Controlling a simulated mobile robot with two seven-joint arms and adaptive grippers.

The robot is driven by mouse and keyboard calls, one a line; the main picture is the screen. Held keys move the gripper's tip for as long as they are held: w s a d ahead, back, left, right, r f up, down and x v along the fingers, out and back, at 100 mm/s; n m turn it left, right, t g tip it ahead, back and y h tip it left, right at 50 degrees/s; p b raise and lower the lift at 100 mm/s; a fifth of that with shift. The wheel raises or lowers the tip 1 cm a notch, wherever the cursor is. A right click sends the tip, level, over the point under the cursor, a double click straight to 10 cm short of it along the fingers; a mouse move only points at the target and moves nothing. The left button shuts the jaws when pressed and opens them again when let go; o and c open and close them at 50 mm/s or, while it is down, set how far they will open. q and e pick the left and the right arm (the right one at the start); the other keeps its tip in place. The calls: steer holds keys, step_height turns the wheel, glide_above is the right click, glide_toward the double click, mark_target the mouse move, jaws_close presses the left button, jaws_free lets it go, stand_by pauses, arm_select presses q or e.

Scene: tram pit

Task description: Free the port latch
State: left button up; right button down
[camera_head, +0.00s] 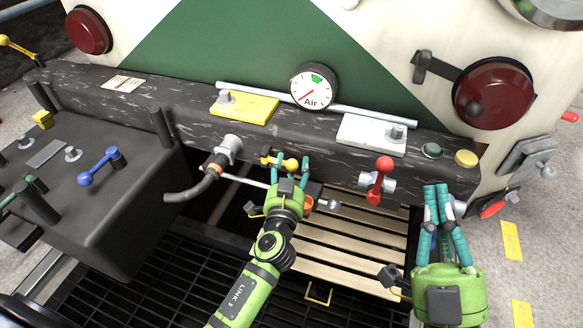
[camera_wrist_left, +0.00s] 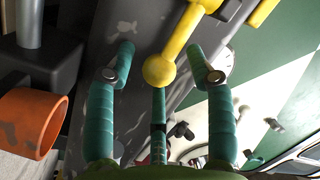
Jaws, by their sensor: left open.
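A yellow lever with a round ball end (camera_head: 291,164) is mounted on the front of the dark beam; I cannot tell for sure that it is the port latch. My left gripper (camera_head: 288,172) is at this lever, its fingers open. In the left wrist view the yellow ball (camera_wrist_left: 160,72) lies between the spread teal fingertips (camera_wrist_left: 160,68), with no clear grip on it.
An air gauge (camera_head: 314,86) sits above. A dark console with a blue lever (camera_head: 100,165) stands left. Wooden slats (camera_head: 350,245) and grating lie below.

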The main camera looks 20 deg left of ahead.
arm_select(q)
jaws_close()
steer(key=shift+r, duration=0.1)
